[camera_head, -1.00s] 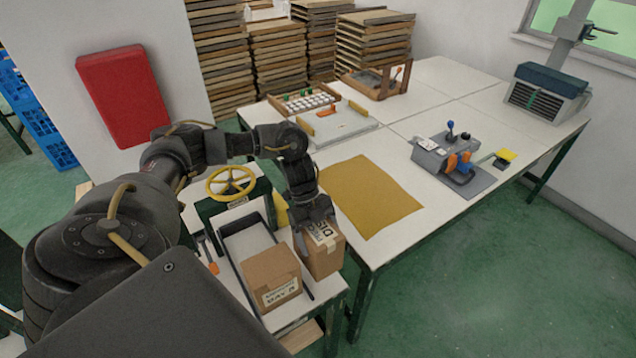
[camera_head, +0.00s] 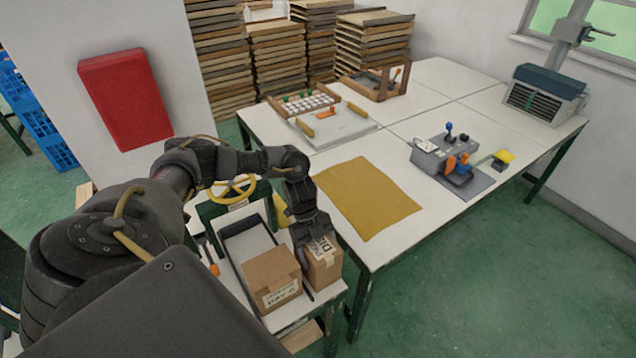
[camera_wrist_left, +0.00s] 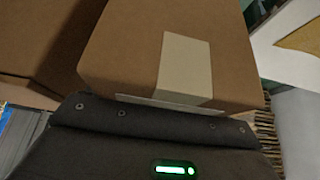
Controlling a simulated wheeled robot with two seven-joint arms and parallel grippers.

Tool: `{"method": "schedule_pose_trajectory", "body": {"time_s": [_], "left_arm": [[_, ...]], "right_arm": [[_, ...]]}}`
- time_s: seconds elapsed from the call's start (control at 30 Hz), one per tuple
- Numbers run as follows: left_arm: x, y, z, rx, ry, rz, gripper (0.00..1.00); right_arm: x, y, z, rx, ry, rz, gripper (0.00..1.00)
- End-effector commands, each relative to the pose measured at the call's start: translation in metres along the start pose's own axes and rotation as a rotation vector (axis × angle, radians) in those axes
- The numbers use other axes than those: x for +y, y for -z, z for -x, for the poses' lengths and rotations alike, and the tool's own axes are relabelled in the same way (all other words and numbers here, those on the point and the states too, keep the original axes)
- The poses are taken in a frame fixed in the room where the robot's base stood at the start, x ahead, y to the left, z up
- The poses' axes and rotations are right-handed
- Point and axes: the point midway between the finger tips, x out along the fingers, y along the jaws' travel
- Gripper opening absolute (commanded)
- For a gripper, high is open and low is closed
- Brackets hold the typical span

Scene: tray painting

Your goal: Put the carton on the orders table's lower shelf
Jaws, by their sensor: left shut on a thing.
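My left gripper (camera_head: 310,238) is shut on a brown carton (camera_head: 324,268) with dark print and a pale strip on top. In the wrist view the held carton (camera_wrist_left: 130,45) fills the middle, with a pale tape strip over its edge. In the head view it is beside the right edge of a small white-topped table (camera_head: 227,272); whether it touches the table cannot be told. A wooden surface (camera_head: 303,337) shows low under that table, mostly hidden; I cannot tell if it is the lower shelf. My right gripper is not in view.
A second carton (camera_head: 270,272) with a white label sits on the small table, close left of the held one. A yellow handwheel (camera_head: 232,187) stands behind. The large white table (camera_head: 400,245) with an ochre mat (camera_head: 368,197) is to the right. Green floor is clear at front right.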

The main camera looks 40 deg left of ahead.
Motion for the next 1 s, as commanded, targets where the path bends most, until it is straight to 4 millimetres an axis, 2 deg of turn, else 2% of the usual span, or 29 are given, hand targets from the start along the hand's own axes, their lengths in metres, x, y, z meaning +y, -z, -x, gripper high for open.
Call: {"method": "schedule_pose_trajectory", "body": {"time_s": [0.03,0.07,0.2,0.4,0.57,1.0], "left_arm": [[-0.001,-0.001,-0.002,0.001,0.001,0.000,0.39],[0.000,-0.001,-0.002,0.000,0.000,0.000,0.84],[0.000,-0.001,-0.001,0.000,-0.001,0.000,1.00],[0.000,0.000,-0.001,0.000,0.000,0.000,1.00],[-0.001,0.000,0.009,0.000,0.003,-0.001,1.00],[-0.001,0.000,0.096,-0.002,0.004,-0.001,1.00]], "right_arm": [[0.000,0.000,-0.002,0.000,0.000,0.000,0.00],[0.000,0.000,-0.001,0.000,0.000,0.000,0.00],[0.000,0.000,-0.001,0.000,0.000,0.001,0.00],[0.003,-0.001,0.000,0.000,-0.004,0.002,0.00],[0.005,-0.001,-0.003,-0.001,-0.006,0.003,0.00],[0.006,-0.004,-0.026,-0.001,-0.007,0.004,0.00]]}}
